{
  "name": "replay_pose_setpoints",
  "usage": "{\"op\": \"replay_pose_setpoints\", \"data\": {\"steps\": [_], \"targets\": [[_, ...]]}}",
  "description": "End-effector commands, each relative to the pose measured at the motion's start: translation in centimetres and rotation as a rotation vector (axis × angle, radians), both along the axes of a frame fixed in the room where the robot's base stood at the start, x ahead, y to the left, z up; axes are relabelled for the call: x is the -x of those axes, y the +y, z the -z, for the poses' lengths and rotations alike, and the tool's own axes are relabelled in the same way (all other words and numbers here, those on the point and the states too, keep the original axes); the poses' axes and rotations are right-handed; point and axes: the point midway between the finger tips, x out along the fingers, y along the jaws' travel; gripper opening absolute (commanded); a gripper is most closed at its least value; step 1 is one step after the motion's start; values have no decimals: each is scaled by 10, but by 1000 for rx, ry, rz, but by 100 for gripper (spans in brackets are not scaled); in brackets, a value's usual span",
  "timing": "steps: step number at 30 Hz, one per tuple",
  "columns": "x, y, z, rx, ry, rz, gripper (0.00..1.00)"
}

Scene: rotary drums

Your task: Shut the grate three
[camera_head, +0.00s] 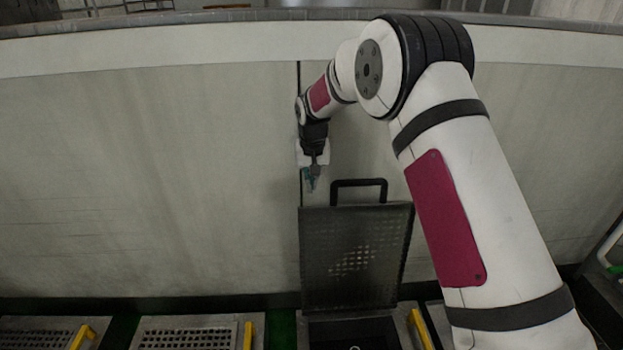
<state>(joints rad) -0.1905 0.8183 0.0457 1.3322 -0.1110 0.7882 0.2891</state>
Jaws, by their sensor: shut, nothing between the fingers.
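One grate (354,258), a dark perforated panel with a black handle (358,184) along its top edge, stands raised, nearly upright, over a dark opening (354,333) at the bottom middle. I cannot read a number on it. My gripper (312,181) is shut and empty. It hangs in front of the pale wall, just left of the handle and a little above the grate's top left corner. It appears apart from the grate, though the depth between them is hard to judge.
Two flat, closed grates, one at the far left (40,336) and one beside the opening (188,335), have yellow bars (248,336) at their right. A large pale curved wall (150,180) fills the background. My arm covers much of the right side.

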Motion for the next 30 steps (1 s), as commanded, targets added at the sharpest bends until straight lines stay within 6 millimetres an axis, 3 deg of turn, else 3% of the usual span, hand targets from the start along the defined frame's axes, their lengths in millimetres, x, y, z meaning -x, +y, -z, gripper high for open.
{"op": "replay_pose_setpoints", "data": {"steps": [7, 17, 30], "targets": [[-10, 0, 52, 1, 1, -1, 0], [25, 0, 41, 0, -1, -1, 0], [30, 0, 40, 0, 0, -1, 0]]}}
